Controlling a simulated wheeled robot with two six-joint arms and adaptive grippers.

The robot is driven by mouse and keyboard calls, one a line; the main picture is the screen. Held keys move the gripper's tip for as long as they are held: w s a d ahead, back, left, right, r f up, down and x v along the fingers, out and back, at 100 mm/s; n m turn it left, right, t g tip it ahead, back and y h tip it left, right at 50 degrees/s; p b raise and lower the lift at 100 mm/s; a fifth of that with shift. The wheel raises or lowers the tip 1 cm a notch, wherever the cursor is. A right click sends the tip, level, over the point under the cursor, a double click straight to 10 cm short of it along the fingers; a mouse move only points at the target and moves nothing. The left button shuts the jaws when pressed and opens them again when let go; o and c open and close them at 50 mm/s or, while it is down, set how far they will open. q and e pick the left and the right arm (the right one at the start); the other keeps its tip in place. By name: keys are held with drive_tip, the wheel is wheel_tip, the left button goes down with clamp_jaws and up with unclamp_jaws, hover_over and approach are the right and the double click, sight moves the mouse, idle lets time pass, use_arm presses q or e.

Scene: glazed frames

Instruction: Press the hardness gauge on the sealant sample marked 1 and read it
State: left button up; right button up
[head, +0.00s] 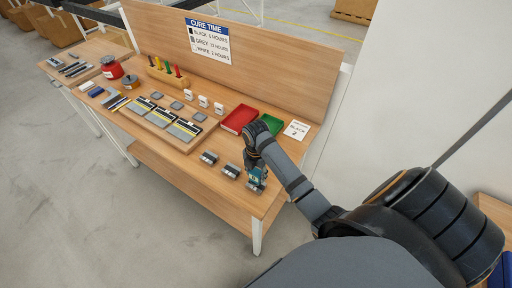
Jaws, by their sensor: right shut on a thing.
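My right gripper (255,172) is shut on a teal device, which I take to be the hardness gauge (260,174), over the right front part of the workbench. Its lower end is close to a small dark block at the front edge; I cannot tell whether they touch. Three small grey pads (177,105) lie in a row at mid-bench, with three white number stands (203,101) behind them. These look like the sealant samples; the numbers are too small to read. The gauge's dial is not readable. My left gripper is not in view.
Three glazed frames (160,116) lie on a wooden board. Small dark blocks (231,170) line the front edge. A red tray (239,118), a green tray (272,122) and a white card (296,130) are at the right. A cure-time sign (209,41) hangs on the back panel.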

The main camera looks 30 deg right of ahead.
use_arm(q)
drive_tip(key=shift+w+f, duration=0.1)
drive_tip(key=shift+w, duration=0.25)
use_arm(e)
drive_tip(key=shift+f, duration=0.3)
drive_tip(key=shift+f, duration=0.2)
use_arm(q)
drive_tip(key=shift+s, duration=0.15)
use_arm(e)
drive_tip(key=shift+s, duration=0.1)
idle(0.8)
drive_tip(key=shift+r, duration=3.5)
